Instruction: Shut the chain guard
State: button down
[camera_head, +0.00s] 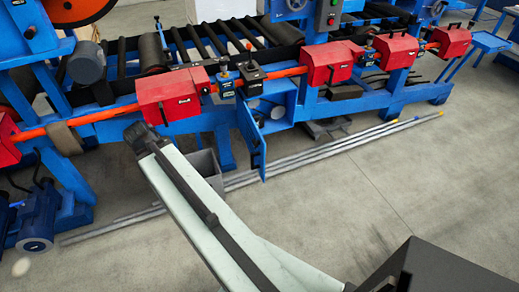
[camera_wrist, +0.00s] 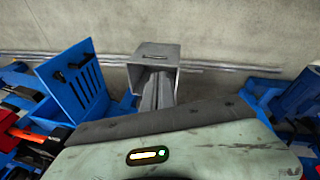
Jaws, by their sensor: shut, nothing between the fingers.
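The chain guard seems to be the blue hinged panel (camera_head: 252,138), which stands swung open from a blue housing (camera_head: 286,102) under the machine's rail. In the wrist view the panel (camera_wrist: 72,84) shows a row of slots and stands open at the left. A grey round part (camera_head: 272,108) shows inside the housing. The dark end of my arm with my gripper (camera_head: 142,134) is left of the panel, apart from it, in front of the machine.
A grey open box (camera_head: 206,172) stands between my arm and the panel; it shows in the wrist view too (camera_wrist: 152,56). Long pipes (camera_head: 330,148) lie on the floor along the machine. Red covers (camera_head: 172,95) sit on the rail above.

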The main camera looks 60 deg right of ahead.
jog(key=s+d+f+m+h+b, duration=0.1)
jog(key=s+d+m+b, duration=0.15)
jog(key=d, duration=0.65)
jog(key=s+d+f+m+h+b, duration=0.15)
jog(key=s+d, duration=0.25)
jog(key=d, duration=0.5)
jog(key=m+g+h+b, duration=0.1)
jog(key=h+b, duration=0.1)
jog(key=b, duration=0.6)
send_near(262, 146)
jog(key=x, duration=0.4)
jog(key=shift+w+a+f, duration=0.15)
jog(key=shift+w+a, duration=0.1)
jog(key=shift+w, duration=0.1)
jog(key=shift+s+d, duration=0.4)
jog(key=shift+d, duration=0.1)
